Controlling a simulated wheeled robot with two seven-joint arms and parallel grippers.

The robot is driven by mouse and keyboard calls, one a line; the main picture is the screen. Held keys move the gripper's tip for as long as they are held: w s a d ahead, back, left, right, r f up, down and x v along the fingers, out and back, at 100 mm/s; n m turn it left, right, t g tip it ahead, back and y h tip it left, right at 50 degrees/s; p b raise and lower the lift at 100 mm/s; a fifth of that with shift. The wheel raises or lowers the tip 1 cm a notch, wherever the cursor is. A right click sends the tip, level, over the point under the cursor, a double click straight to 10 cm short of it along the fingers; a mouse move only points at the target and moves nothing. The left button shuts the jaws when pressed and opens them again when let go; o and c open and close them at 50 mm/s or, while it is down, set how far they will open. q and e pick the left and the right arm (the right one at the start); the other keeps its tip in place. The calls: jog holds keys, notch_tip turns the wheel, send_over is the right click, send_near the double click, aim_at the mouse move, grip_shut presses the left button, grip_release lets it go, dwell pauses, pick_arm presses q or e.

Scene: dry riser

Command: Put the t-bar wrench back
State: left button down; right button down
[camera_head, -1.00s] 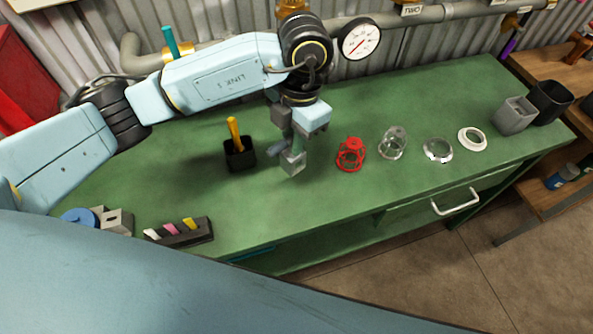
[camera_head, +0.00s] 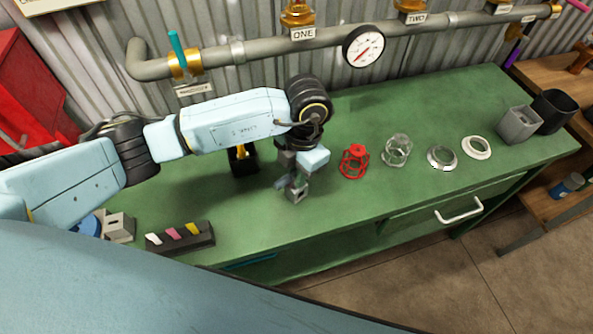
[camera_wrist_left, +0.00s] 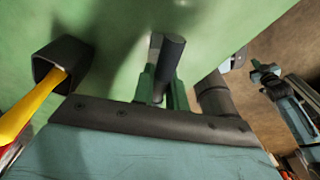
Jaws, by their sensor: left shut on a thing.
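My left gripper (camera_head: 293,180) is shut on the t-bar wrench (camera_head: 297,194), a small grey tool, over the middle of the green bench. In the left wrist view the dark grey bar of the wrench (camera_wrist_left: 169,55) stands between the green fingers of my left gripper (camera_wrist_left: 161,85). The fingers hide part of the tool. I cannot tell whether its lower end touches the bench. Part of my other arm appears at the right edge of the left wrist view; its jaws are too small to read.
A black holder with a yellow handle (camera_head: 243,167) stands behind, partly covered by my arm. A marker rack (camera_head: 181,238) lies front left. Bare bench (camera_head: 350,195) lies right of the gripper.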

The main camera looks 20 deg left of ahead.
pick_arm(q)
jog(key=c, duration=1.4)
grip_release()
notch_tip(320, 180, up, 12)
jog(key=w, duration=0.1)
jog(key=shift+d, duration=0.4)
jog(key=shift+w, duration=0.1)
